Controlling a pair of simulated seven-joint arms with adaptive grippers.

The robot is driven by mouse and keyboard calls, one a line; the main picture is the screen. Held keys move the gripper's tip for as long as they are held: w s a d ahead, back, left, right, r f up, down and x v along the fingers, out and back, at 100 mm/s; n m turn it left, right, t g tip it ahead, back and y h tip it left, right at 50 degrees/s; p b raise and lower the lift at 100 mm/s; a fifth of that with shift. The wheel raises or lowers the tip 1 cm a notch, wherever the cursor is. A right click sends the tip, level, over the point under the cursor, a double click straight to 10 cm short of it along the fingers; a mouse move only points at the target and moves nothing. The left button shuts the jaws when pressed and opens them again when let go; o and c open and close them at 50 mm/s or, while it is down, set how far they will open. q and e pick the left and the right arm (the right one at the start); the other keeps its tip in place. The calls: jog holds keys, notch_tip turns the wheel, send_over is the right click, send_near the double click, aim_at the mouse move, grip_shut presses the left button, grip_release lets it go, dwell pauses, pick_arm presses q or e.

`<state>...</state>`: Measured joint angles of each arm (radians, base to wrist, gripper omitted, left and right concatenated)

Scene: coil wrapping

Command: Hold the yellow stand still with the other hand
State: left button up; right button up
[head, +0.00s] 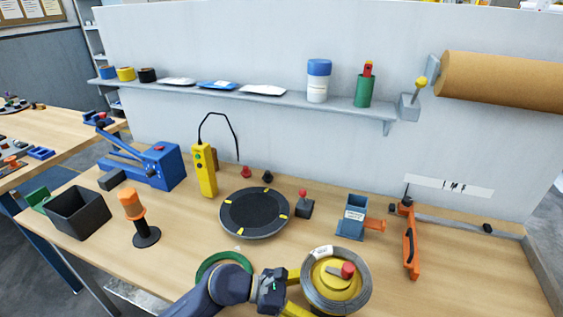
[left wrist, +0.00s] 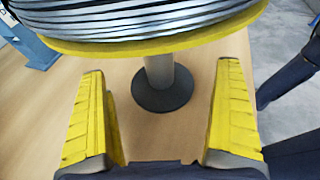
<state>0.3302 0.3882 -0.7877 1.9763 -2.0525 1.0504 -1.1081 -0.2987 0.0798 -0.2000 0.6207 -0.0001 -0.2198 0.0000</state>
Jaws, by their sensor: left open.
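The yellow stand (head: 325,292) is at the bottom centre of the head view, with a grey wire coil (head: 309,281) on its yellow disc and a red knob (head: 348,269) on top. In the left wrist view the yellow disc rim (left wrist: 150,44) and coil (left wrist: 140,22) fill the top. Below them are a grey post (left wrist: 168,72) and a dark round base (left wrist: 162,97) on the table. My left gripper (head: 294,290) is beside the stand, left of it. Its yellow fingers (left wrist: 160,115) are open, with the post ahead between them and nothing gripped. My right gripper is not in view.
A green ring (head: 206,265) lies partly hidden behind my left arm. A black turntable (head: 254,213) stands behind the coil. An orange-handled tool (head: 410,245) and a blue dispenser (head: 352,217) are to the right. Bare table (head: 450,280) lies at the right front.

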pick_arm(q)
jog(key=shift+x, duration=0.95)
jog(key=c, duration=1.9)
